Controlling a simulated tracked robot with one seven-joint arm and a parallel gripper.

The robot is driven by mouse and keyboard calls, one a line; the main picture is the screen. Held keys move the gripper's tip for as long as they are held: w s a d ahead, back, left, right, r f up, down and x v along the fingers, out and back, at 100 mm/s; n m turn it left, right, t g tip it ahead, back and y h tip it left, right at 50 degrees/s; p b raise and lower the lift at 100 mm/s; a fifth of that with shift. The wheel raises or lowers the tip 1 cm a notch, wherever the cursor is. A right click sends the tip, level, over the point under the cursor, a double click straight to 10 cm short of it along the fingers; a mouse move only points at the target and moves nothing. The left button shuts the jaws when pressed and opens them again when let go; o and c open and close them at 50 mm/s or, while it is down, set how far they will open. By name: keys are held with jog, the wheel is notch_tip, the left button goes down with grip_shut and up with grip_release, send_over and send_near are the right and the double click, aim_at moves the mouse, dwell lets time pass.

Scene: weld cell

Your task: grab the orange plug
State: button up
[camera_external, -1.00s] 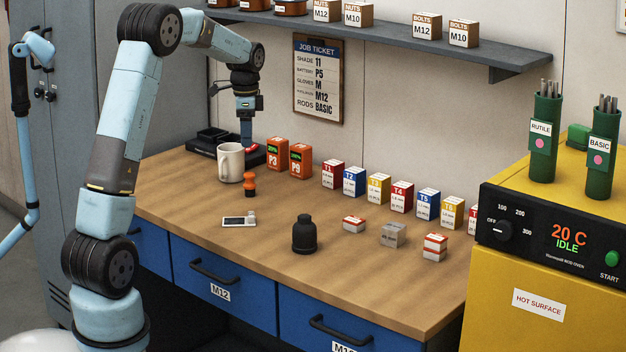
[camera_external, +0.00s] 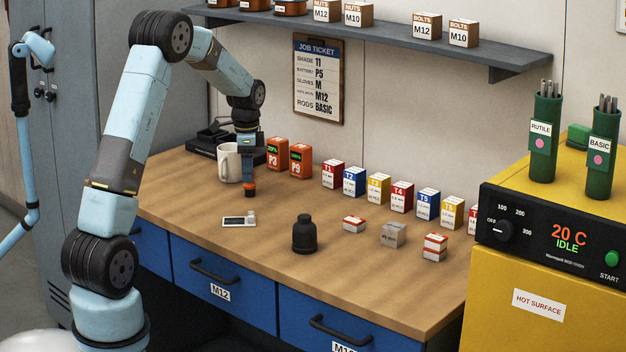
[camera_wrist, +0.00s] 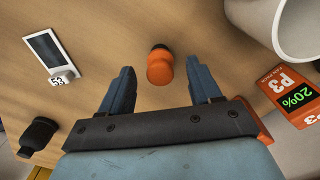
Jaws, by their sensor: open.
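The orange plug (camera_wrist: 160,66) has a rounded orange body and a dark end, and it stands on the wooden bench. In the external view only its lower orange part (camera_external: 249,190) shows below my gripper (camera_external: 249,177), which hides the rest. In the wrist view my gripper (camera_wrist: 162,88) is open, with one blue finger on each side. The plug lies between and slightly beyond the fingertips, with a gap on both sides.
A white mug (camera_external: 228,163) stands close to the left of my gripper, and orange P3 (camera_external: 277,154) and P6 (camera_external: 300,158) batteries stand behind to the right. The bench front left is clear.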

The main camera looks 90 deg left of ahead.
jog(key=f, duration=0.4)
jog(key=shift+w, duration=0.3)
jog(key=shift+c, duration=0.4)
jog(key=c, duration=0.9)
jog(key=shift+c, duration=0.2)
jog(key=shift+r, duration=0.55)
notch_tip(320, 180, up, 3)
jog(key=shift+s+d+f, duration=0.1)
jog(key=shift+f, duration=0.1)
jog(key=s+d+r, duration=0.9)
jog(key=d, duration=0.1)
jog(key=shift+d+r, duration=0.2)
jog(key=shift+d, duration=0.1)
